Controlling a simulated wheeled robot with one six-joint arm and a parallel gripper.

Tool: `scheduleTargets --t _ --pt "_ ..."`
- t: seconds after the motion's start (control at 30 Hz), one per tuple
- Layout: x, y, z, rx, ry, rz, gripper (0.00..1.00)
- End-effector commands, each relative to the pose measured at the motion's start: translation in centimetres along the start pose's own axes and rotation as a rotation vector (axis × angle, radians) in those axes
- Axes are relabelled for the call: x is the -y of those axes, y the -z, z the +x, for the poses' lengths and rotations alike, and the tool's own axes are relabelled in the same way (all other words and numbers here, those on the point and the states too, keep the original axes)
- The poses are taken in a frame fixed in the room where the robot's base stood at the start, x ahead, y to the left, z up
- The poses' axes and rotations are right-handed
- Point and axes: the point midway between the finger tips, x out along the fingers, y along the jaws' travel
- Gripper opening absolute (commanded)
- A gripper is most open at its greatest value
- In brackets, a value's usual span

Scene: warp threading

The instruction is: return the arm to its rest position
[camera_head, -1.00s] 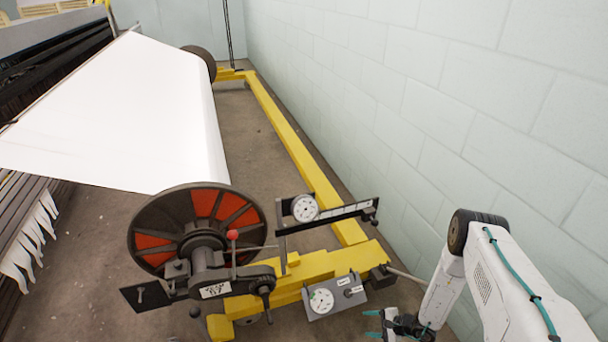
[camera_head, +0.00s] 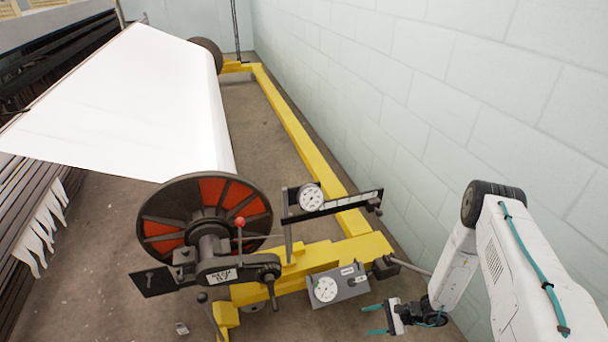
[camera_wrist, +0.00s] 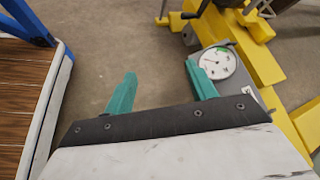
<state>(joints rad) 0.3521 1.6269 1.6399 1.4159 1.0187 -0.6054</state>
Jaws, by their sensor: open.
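My gripper (camera_head: 375,320) is at the lower right of the head view, at the end of my white arm. Its two teal fingers stand apart with nothing between them. In the wrist view the open fingers of my gripper (camera_wrist: 162,92) point over bare floor. The grey plate with a round white dial (camera_head: 325,289) is just left of my gripper in the head view. The same dial (camera_wrist: 218,62) shows beyond the right finger in the wrist view. I cannot tell whether the finger touches its plate.
The yellow frame (camera_head: 300,130) runs along the pale block wall (camera_head: 480,80). A reel with red panels (camera_head: 205,215) carries white cloth (camera_head: 130,100). A lever with a red knob (camera_head: 239,222) stands beside it. A brown slatted surface (camera_wrist: 25,100) fills the left of the wrist view.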

Motion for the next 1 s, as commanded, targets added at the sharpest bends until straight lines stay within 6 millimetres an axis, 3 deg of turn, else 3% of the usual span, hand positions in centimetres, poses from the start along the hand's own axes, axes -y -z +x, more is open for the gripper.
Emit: scheduleTargets --t 0.17,0.5,0.73,1.0 --pt "3.4 -4.5 -3.1 0.062 -0.083 -0.05 0.56" --pt "9.6 -15.4 -10.8 0.139 -0.293 -0.189 0.56" --pt "12.1 -22.6 -15.8 0.141 -0.435 -0.293 0.56" --pt "13.4 -30.8 -21.3 0.099 -0.593 -0.415 0.56"
